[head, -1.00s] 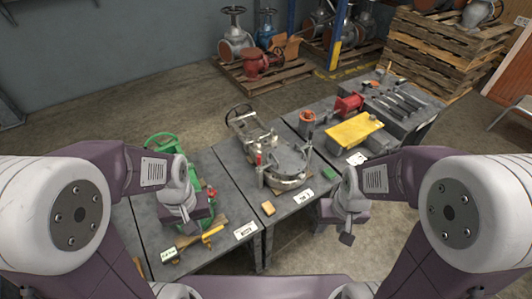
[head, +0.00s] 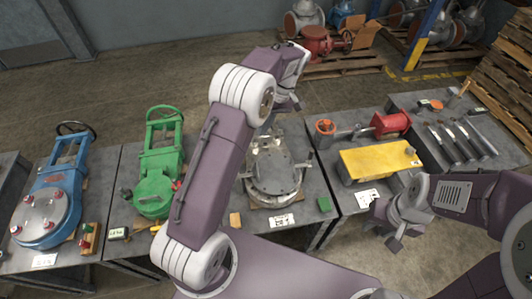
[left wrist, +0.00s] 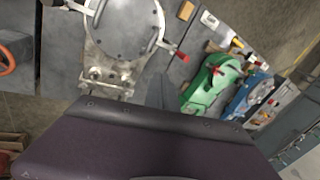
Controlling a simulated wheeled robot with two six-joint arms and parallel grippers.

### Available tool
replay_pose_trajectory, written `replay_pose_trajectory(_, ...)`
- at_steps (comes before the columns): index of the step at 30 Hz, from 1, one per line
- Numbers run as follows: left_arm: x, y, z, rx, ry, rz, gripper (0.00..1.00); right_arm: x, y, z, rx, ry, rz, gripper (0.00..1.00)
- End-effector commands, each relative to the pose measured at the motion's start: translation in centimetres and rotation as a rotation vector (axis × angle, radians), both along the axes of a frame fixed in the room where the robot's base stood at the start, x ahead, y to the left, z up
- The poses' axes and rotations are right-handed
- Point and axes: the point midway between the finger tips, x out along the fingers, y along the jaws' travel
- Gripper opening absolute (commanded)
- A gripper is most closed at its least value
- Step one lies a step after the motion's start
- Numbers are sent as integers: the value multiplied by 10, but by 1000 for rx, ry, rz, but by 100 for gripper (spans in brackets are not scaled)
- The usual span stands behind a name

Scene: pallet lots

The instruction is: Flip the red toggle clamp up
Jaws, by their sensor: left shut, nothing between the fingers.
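A grey valve with a round plate (head: 275,172) lies on the middle table. In the left wrist view its plate (left wrist: 124,22) has a red-tipped clamp handle (left wrist: 182,56) sticking out from its edge, lying low. In the head view that side of the valve is covered by my left arm. My left gripper (head: 287,103) is shut and empty, above and behind the valve, apart from the red handle. My right gripper (head: 393,240) hangs in front of the right table; its jaws are too small to read.
A green valve (head: 157,185) and a blue valve (head: 50,205) lie on the tables to the left. A yellow block (head: 378,160) and a red cylinder (head: 391,124) are on the right table.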

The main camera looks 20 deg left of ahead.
Motion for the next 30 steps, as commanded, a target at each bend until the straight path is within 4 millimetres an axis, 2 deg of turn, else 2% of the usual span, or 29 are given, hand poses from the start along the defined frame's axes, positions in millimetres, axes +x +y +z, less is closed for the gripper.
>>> replay_pose_trajectory(3,-3,-3,-24,3,42,-9,0,0,0,-4,0,1,0,36)
replay_pose_trajectory(6,-6,-4,-33,5,63,-13,0,0,0,-5,0,1,0,36)
replay_pose_trajectory(15,-7,-5,-34,5,64,-16,0,0,0,-5,0,0,0,36)
replay_pose_trajectory(19,-9,-3,-44,5,66,-15,0,0,0,-6,0,0,0,36)
replay_pose_trajectory(30,-30,19,-115,5,69,-15,0,0,0,-11,0,0,0,36)
